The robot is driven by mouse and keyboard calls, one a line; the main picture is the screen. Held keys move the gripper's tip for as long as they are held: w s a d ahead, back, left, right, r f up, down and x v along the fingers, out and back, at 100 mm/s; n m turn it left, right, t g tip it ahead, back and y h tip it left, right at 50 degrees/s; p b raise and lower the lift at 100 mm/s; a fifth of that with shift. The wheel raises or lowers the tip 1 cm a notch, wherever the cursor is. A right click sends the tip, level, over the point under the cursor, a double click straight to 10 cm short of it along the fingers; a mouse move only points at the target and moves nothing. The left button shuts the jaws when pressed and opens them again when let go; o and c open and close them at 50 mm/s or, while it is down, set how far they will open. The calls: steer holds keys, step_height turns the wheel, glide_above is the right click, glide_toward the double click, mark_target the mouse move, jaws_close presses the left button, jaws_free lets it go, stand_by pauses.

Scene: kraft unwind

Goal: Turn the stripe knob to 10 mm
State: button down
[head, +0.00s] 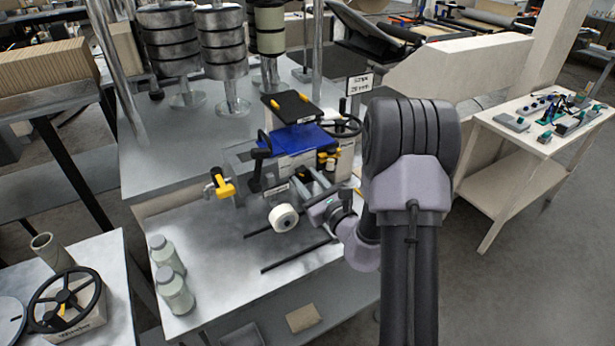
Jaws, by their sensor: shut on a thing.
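A blue-topped machine with a light front (296,139) stands on the grey bench. My gripper (307,180) reaches in from the lower right to the machine's front and is shut on a small dark knob (303,172), which I take to be the stripe knob. The fingers hide most of the knob, and its pointer and scale cannot be read. A small sign (360,84) above the machine's right side seems to read "stripe 25 mm"; its print is small.
A white roll (283,217) sits just left of my wrist. A yellow-handled clamp (221,184) is to the left, a black handwheel (343,125) to the right. Two grey bottles (172,280) stand at the bench's front left. Dark rails (297,257) lie below the roll.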

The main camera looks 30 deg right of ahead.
steer(key=m+p, duration=0.4)
steer(key=m, duration=0.1)
steer(key=shift+a+r+m, duration=0.15)
steer(key=shift+r+m, duration=0.05)
steer(key=shift+m, duration=0.1)
steer(key=m+p, duration=0.4)
steer(key=m, duration=0.1)
steer(key=shift+a+r, duration=0.1)
steer(key=shift+a, duration=0.05)
steer(key=m+p, duration=0.4)
steer(key=m, duration=0.1)
steer(key=shift+r+m, duration=0.1)
steer(key=shift+m, duration=0.3)
steer(key=m+p, duration=0.3)
steer(key=m, duration=0.1)
steer(key=shift+m, duration=0.7)
steer(key=c, duration=0.9)
jaws_free()
steer(key=shift+a, duration=0.1)
steer(key=shift+s, duration=0.1)
